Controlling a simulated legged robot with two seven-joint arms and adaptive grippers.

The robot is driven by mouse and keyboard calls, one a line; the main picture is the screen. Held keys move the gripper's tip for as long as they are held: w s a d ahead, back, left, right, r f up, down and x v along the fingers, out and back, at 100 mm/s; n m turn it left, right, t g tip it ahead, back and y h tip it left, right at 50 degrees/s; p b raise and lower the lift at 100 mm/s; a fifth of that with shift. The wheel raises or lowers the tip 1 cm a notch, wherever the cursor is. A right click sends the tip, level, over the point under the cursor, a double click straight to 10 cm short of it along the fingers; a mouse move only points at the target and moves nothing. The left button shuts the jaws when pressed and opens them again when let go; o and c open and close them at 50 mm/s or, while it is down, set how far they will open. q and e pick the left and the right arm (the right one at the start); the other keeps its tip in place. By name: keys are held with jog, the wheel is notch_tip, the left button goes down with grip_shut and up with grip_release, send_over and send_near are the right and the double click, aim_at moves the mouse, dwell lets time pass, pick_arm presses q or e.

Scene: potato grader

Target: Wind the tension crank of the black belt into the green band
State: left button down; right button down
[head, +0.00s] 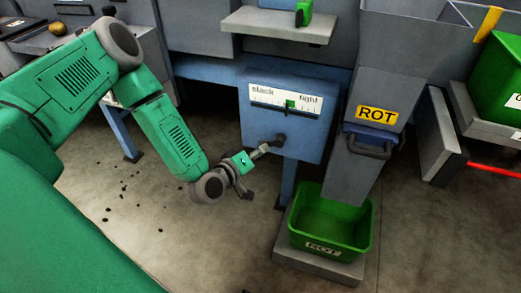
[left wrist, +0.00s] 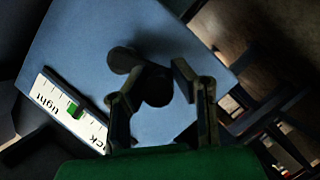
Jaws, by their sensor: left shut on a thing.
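The tension crank (head: 279,140) is a small black arm with a knob on the front of a blue box (head: 257,122). Above it a white scale (head: 266,97) reads slack at left and tight at right. A green patch (head: 290,104) lies right of the scale's middle; I cannot make out a separate pointer. My left gripper (head: 266,148) is at the crank from the lower left, shut on its handle. In the left wrist view the dark crank knob (left wrist: 155,86) sits between the two fingers, and the scale (left wrist: 67,110) shows tilted. My right gripper is out of view.
A grey chute with a yellow ROT sign (head: 376,113) stands right of the box, above a green bin (head: 330,249). A shelf (head: 278,25) with a small green object is above. A blue leg (head: 288,183) runs below the box. Open floor lies at lower left.

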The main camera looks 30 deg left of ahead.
pick_arm(q)
notch_tip(320, 180, up, 3)
jog(key=m+y+p, duration=0.1)
jog(key=m+p, duration=0.1)
jog(key=p, duration=0.1)
jog(key=m+g+y+p, duration=0.1)
jog(key=p, duration=0.3)
jog(key=shift+s+a+f+m+p, duration=0.1)
jog(key=shift+a+f+m+p, duration=0.1)
jog(key=shift+m+p, duration=0.15)
jog(key=shift+d+r+m+g+y+p, duration=0.15)
jog(key=shift+m+g+y+p, duration=0.1)
jog(key=shift+m+p, duration=0.3)
jog(key=shift+a+r+m+g+y+p, duration=0.1)
jog(key=shift+m+g+y+p, duration=0.2)
jog(key=shift+p, duration=0.3)
jog(key=c, duration=1.4)
grip_release()
jog(key=shift+d, duration=0.1)
jog(key=shift+o, duration=0.2)
jog(key=v, duration=1.2)
jog(key=shift+f, duration=0.2)
